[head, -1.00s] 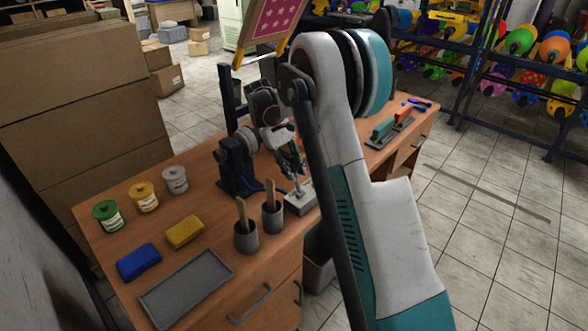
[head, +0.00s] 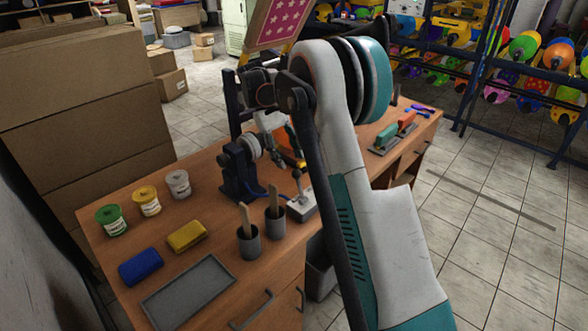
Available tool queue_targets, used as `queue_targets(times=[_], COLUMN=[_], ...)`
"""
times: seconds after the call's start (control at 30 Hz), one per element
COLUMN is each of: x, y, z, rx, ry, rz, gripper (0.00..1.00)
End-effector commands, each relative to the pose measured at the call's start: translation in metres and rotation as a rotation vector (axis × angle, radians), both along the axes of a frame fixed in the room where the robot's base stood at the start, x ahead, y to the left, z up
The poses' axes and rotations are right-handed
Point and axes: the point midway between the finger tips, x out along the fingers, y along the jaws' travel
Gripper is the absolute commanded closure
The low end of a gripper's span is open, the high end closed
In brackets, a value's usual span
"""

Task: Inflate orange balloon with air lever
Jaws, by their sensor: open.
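My gripper (head: 299,168) is small and partly hidden by my own arm. It is open and hangs above the table, just over the air lever. The lever (head: 299,184) stands up from a small grey metal base (head: 301,208) near the table's front edge; I cannot tell whether the gripper touches it. A dark pump-like machine (head: 238,172) with a round grey cylinder stands just left of the lever. A small orange patch (head: 291,159) shows next to my gripper; I cannot tell whether it is the orange balloon.
The wooden table (head: 190,209) holds green, yellow and grey jars (head: 146,200), blue and yellow blocks (head: 187,236), a grey tray (head: 188,291) and two cups with sticks (head: 249,240). Stamps (head: 396,131) lie at the right. Boxes (head: 80,110) stand left; a balloon rack (head: 500,60) stands behind.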

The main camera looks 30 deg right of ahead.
Motion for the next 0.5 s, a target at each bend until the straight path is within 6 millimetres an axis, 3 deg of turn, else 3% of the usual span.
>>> queue_targets(times=[0.2,0.5], x=[0.017,0.024], y=[0.008,0.011], z=[0.031,0.044], rx=[0.001,0.001], ry=[-0.004,-0.005], rz=[0.003,0.002], gripper=[0.54,0.54])
